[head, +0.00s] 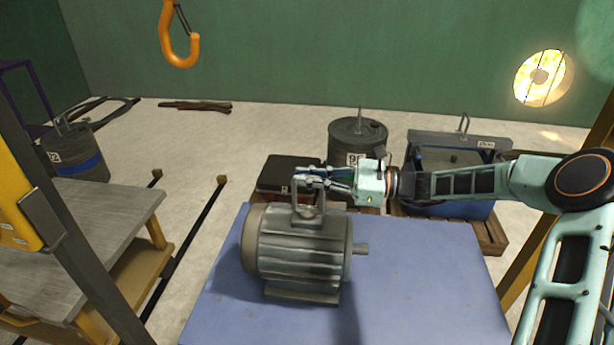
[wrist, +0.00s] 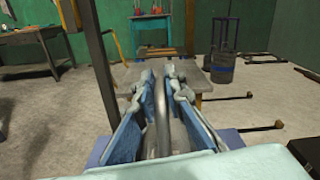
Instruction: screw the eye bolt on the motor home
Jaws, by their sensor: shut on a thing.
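The grey ribbed motor (head: 300,250) lies on the blue tabletop (head: 430,265), its shaft to the right. The eye bolt (head: 307,212) stands upright at the top of the motor. My gripper (head: 312,178) reaches in from the right and is shut on the upper part of the eye bolt's ring. In the wrist view the ring (wrist: 162,115) shows as a grey curved bar between the blue fingers of my gripper (wrist: 160,85). Whether the bolt's thread is seated in the motor cannot be told.
An orange hook (head: 181,45) hangs at the upper left. Behind the table stand a black case (head: 288,173), a dark drum (head: 357,138) and a blue bin (head: 450,165) on pallets. A grey workbench (head: 85,225) is at the left. The table's right side is clear.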

